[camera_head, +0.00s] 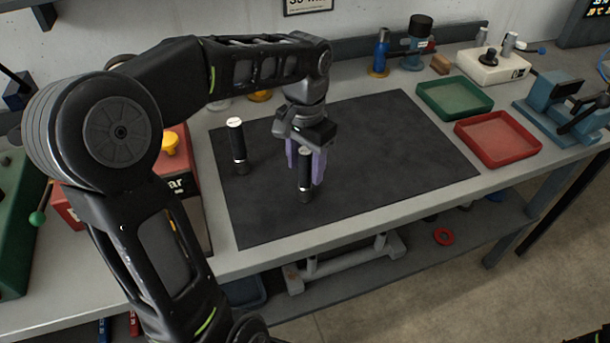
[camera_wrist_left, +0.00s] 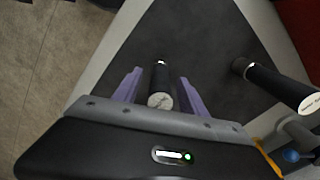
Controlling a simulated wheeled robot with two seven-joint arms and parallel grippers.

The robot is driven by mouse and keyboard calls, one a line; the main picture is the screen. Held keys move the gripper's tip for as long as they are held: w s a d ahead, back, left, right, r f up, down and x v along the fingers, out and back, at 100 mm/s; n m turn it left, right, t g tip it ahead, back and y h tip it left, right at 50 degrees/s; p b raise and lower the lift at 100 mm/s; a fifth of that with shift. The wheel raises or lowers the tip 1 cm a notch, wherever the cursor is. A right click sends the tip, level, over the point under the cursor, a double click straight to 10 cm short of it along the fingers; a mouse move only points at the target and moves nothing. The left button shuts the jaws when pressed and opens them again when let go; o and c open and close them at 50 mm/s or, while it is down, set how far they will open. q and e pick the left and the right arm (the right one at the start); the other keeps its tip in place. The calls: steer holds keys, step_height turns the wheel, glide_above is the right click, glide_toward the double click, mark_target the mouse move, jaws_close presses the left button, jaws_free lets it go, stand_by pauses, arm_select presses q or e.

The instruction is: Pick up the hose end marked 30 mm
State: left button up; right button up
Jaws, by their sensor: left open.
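Two black hose ends with pale tops and silver collars stand upright on the dark mat (camera_head: 400,150). The nearer hose end (camera_head: 305,182) is between the purple fingers of my left gripper (camera_head: 305,168), which is open and reaches down from above. In the left wrist view this hose end (camera_wrist_left: 160,84) sits between the spread fingers (camera_wrist_left: 160,78), with a gap on either side. The other hose end (camera_head: 238,145) stands to the left, and on the right in the left wrist view (camera_wrist_left: 275,85). The markings on both tops are too small to read. My right gripper is not in view.
A green tray (camera_head: 456,113) and a red tray (camera_head: 466,130) lie right of the mat. A blue vise-like device (camera_head: 545,100) stands at the far right. Bottles (camera_head: 381,55) stand at the back. A red box (camera_head: 180,185) is at the left. The mat's right half is clear.

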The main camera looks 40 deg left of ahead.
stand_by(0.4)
arm_select(q)
jaws_close()
stand_by(0.4)
